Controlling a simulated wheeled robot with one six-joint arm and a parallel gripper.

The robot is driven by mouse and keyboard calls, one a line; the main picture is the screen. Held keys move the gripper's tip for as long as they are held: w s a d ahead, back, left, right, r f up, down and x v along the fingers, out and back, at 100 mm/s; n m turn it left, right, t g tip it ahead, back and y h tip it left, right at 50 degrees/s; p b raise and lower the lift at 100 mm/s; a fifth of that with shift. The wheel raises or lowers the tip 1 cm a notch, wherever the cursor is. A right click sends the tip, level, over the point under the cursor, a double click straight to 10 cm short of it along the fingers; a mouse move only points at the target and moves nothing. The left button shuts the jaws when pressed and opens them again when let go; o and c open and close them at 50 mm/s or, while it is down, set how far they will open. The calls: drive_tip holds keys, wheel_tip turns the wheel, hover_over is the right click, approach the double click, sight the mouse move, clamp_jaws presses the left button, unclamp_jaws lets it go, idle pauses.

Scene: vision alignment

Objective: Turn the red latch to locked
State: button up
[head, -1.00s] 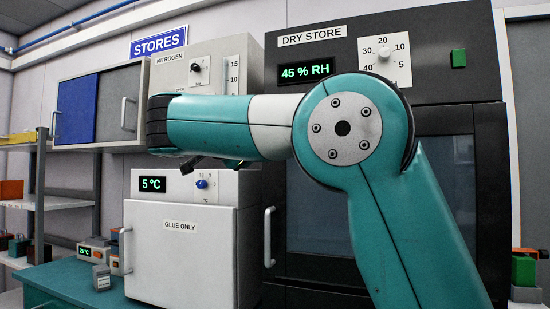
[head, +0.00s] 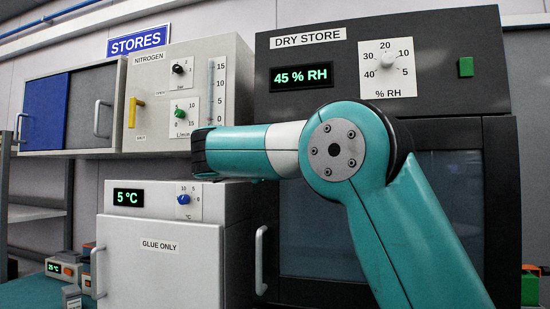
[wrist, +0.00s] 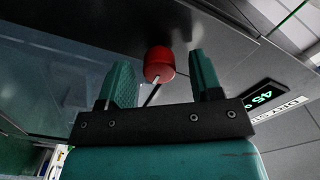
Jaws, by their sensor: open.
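The red latch (wrist: 158,65) shows in the wrist view as a round red knob on a dark, smooth panel. My gripper (wrist: 160,60) is open, with one teal finger on each side of the latch in the picture. I see dark gaps between the latch and both fingers. I cannot tell how far the fingertips are from the panel. In the head view my teal arm crosses the dry store (head: 480,150), and I see neither the latch nor the fingers.
The nitrogen panel (head: 150,65), with a yellow handle (head: 135,112) and dials, is at the upper left. The glue cabinet (head: 150,270) stands below it with a vertical handle. In the wrist view the dry store's lit display (wrist: 262,97) is right of my gripper.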

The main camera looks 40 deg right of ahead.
drive_tip(key=shift+x, duration=0.95)
drive_tip(key=c, duration=0.9)
drive_tip(key=shift+n, duration=0.3)
drive_tip(key=n, duration=0.3)
drive_tip(key=shift+f+n, duration=0.1)
drive_tip(key=shift+n, duration=0.2)
drive_tip(key=n, duration=0.4)
drive_tip(key=shift+n, duration=0.3)
drive_tip(key=n+p, duration=0.2)
drive_tip(key=n, duration=0.3)
drive_tip(key=shift+s+n+p, duration=0.1)
drive_tip(key=shift+n+p, duration=0.7)
drive_tip(key=shift+n, duration=1.3)
drive_tip(key=shift+f, duration=0.1)
